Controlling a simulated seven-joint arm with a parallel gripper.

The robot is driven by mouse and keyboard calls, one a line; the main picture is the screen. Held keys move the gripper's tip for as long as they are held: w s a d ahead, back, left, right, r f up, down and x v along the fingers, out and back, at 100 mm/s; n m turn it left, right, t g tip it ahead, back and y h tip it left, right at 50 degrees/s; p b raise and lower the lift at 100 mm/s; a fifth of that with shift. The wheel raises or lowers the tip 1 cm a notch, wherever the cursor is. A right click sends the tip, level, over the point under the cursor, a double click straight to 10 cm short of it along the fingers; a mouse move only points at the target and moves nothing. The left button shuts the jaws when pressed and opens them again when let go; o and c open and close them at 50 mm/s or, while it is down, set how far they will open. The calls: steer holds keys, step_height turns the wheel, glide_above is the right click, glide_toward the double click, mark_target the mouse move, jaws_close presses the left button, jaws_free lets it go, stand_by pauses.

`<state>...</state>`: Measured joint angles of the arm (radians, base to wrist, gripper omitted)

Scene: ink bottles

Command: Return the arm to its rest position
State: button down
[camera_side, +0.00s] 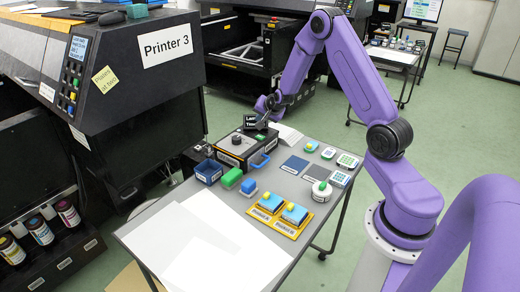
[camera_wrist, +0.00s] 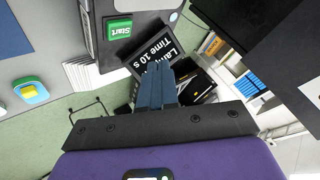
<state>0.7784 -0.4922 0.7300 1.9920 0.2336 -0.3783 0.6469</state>
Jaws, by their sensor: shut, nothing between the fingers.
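My arm is purple and bends high over the table in the side view. My gripper (camera_side: 266,108) is at the far side of the table, close to the small dark display (camera_side: 255,121) of a black device (camera_side: 243,147). In the wrist view my gripper's blue-grey fingers (camera_wrist: 160,68) lie together, shut and empty, in front of the display (camera_wrist: 150,52), which reads "Time 10 s". I cannot tell whether the fingertips touch it. A green Start button (camera_wrist: 120,29) shows beside it. Several ink bottles (camera_side: 67,212) stand in the printer's lower tray at left.
Printer 3 (camera_side: 150,90) stands close at left.

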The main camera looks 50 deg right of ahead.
steer(key=s+a+r+n+g+y, duration=0.1)
steer(key=s+a+r+n+y, duration=0.15)
steer(key=a, duration=0.65)
steer(key=s+a+r+n+y, duration=0.15)
steer(key=a+n, duration=0.25)
steer(key=a, duration=0.4)
steer(key=s+a+r+n+g+y, duration=0.2)
steer(key=s+a+r+n, duration=0.2)
steer(key=s+a+n, duration=0.5)
steer(key=s+a+r+n+g, duration=0.25)
steer(key=s+a, duration=0.45)
steer(key=s, duration=0.4)
steer(key=s+d+r+n+g+h, duration=0.2)
steer(key=s+n, duration=0.6)
steer(key=s, duration=0.7)
steer(key=shift+s+d, duration=0.25)
steer(key=shift+d, duration=0.2)
steer(key=shift+g, duration=0.25)
stand_by(2.1)
